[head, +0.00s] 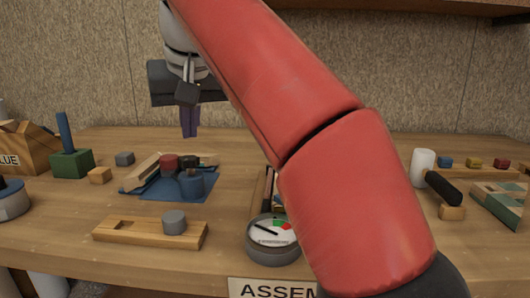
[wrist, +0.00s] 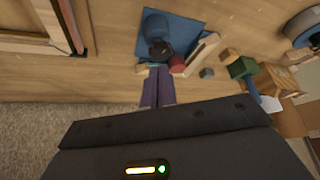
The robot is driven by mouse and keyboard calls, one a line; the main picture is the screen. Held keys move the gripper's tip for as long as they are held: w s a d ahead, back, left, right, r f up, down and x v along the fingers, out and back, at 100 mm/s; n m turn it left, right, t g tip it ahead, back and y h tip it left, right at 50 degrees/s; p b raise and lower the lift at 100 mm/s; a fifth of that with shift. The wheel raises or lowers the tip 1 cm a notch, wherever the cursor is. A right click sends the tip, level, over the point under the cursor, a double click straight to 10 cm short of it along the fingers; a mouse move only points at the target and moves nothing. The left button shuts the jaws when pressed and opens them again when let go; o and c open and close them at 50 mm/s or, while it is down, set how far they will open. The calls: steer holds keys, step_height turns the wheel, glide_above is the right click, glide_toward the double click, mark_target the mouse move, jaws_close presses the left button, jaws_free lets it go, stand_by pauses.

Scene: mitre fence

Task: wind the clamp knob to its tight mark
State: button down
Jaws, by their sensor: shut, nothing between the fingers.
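A blue base plate (head: 150,192) lies left of centre on the bench. It carries an angled wooden strip (head: 142,172), a red round piece (head: 168,163) and a blue cylinder with a dark part (head: 194,186). I cannot tell which round piece is the clamp knob, and no tight mark is readable. My gripper (head: 190,136) is shut and empty, behind and above this assembly, fingers pointing down. In the wrist view the shut fingers (wrist: 158,72) end close to the dark-topped blue cylinder (wrist: 155,25) and the red piece (wrist: 177,62), apparently without holding either.
Blocks stand left; a white cylinder (head: 423,167) and blocks stand right. My arm hides the bench's centre right.

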mark_target(190, 166)
steer(key=shift+r, duration=0.1)
steer(key=shift+r, duration=0.25)
steer(key=shift+d+f+b, duration=0.1)
steer(key=shift+f+b, duration=1)
steer(key=shift+f, duration=2.35)
steer(key=shift+w+a+r+p, duration=0.1)
steer(key=shift+w+a+p, duration=0.1)
steer(key=shift+w+p, duration=0.25)
steer(key=shift+r+p, duration=0.1)
steer(key=shift+p, duration=0.6)
steer(key=shift+s+a, duration=0.1)
steer(key=shift+a, duration=0.05)
